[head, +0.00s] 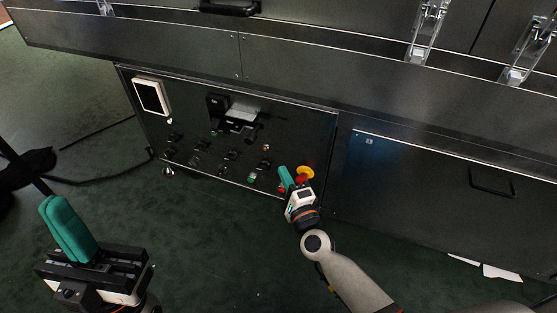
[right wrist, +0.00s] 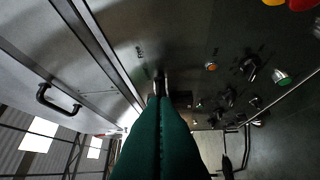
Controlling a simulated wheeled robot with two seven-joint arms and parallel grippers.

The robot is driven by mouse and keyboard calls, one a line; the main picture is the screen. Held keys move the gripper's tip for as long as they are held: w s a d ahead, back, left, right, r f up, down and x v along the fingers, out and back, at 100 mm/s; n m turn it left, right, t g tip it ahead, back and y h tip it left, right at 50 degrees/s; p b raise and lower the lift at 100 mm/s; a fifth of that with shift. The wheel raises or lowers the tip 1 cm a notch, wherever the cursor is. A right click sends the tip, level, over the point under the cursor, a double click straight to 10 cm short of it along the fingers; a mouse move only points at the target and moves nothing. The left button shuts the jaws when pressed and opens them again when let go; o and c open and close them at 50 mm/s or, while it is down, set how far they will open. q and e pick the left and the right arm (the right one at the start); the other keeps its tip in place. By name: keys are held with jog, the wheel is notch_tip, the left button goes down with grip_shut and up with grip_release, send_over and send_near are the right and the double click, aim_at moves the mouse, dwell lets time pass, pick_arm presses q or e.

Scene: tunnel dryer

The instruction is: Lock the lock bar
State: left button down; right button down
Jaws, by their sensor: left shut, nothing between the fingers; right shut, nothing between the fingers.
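The control panel (head: 190,125) is on the dark machine front. A bright metal piece with black parts (head: 240,115), perhaps the lock bar, sits at its upper middle; I cannot tell its exact position. My right gripper (head: 284,170) is shut and empty, in front of the panel's lower right, below and right of that piece. In the right wrist view its teal fingers (right wrist: 160,99) are pressed together, pointing toward a small dark fixture (right wrist: 182,99), partly hidden by the fingertips. My left gripper (head: 50,204) is shut and empty over the floor at the lower left, away from the panel.
A red button with a yellow ring (head: 305,173) is right beside my right gripper. Rows of black knobs (head: 200,145) and a white-framed screen (head: 150,96) are on the panel. A door with a handle (head: 491,181) is at right. Green floor (head: 200,240) lies clear in front.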

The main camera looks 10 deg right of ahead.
jog(key=shift+s+d+f, duration=0.1)
jog(key=shift+s+d, duration=0.05)
jog(key=shift+s, duration=0.55)
jog(key=shift+s+d+f, duration=0.1)
jog(key=shift+s, duration=0.55)
jog(key=shift+r, duration=0.1)
